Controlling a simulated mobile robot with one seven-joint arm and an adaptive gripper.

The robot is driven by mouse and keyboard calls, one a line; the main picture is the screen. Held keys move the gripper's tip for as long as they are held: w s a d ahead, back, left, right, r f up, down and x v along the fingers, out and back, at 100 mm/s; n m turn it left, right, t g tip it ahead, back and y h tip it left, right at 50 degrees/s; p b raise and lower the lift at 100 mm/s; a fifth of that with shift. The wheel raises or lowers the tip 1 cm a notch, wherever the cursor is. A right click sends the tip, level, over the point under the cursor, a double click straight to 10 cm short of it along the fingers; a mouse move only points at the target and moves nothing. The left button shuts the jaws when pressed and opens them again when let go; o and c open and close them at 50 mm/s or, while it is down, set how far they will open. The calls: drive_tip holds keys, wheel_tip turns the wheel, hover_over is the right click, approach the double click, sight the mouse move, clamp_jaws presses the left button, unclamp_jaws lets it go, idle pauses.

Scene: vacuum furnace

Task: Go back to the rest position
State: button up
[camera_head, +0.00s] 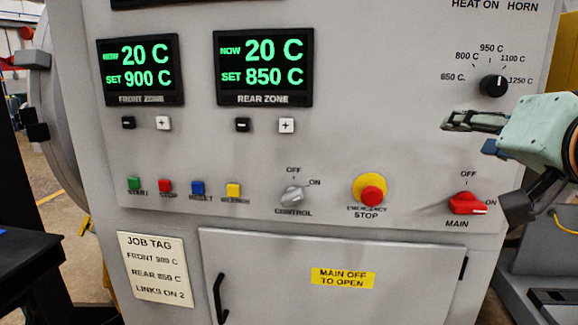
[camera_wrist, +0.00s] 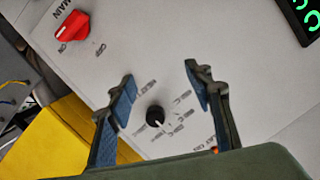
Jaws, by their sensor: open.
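My gripper (camera_head: 446,121) is at the right of the head view, in front of the furnace panel, between the black temperature knob (camera_head: 493,86) and the red MAIN switch (camera_head: 467,203). In the wrist view my gripper (camera_wrist: 158,86) is open, its two fingers apart with nothing between their tips. The black knob (camera_wrist: 155,116) shows between the fingers, and the red MAIN switch (camera_wrist: 72,26) is at the upper left. I cannot tell the exact gap between the fingers and the panel.
The furnace panel (camera_head: 330,150) carries two green displays, FRONT ZONE (camera_head: 140,70) and REAR ZONE (camera_head: 264,67). Below are several coloured buttons, the CONTROL switch (camera_head: 293,196) and the EMERGENCY STOP (camera_head: 371,194). A cabinet door (camera_head: 250,285) and a job tag (camera_head: 156,268) are lower down.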

drive_tip(key=a+f+n+g+y, duration=0.2)
drive_tip(key=a+f+n+g, duration=0.1)
drive_tip(key=a+f, duration=0.7)
drive_tip(key=s+a+f+n+g+p, duration=0.15)
drive_tip(key=s+a+f+g, duration=0.25)
drive_tip(key=f, duration=0.5)
drive_tip(key=s+a+f+n+g+p, duration=0.1)
drive_tip(key=s+a+f+n+g, duration=0.2)
drive_tip(key=f, duration=0.6)
wheel_tip(320, 180, up, 18)
drive_tip(key=p, duration=1.7)
drive_tip(key=shift+s+a+r+m, duration=0.15)
drive_tip(key=shift+s+a+m, duration=0.15)
drive_tip(key=shift+a+m, duration=0.1)
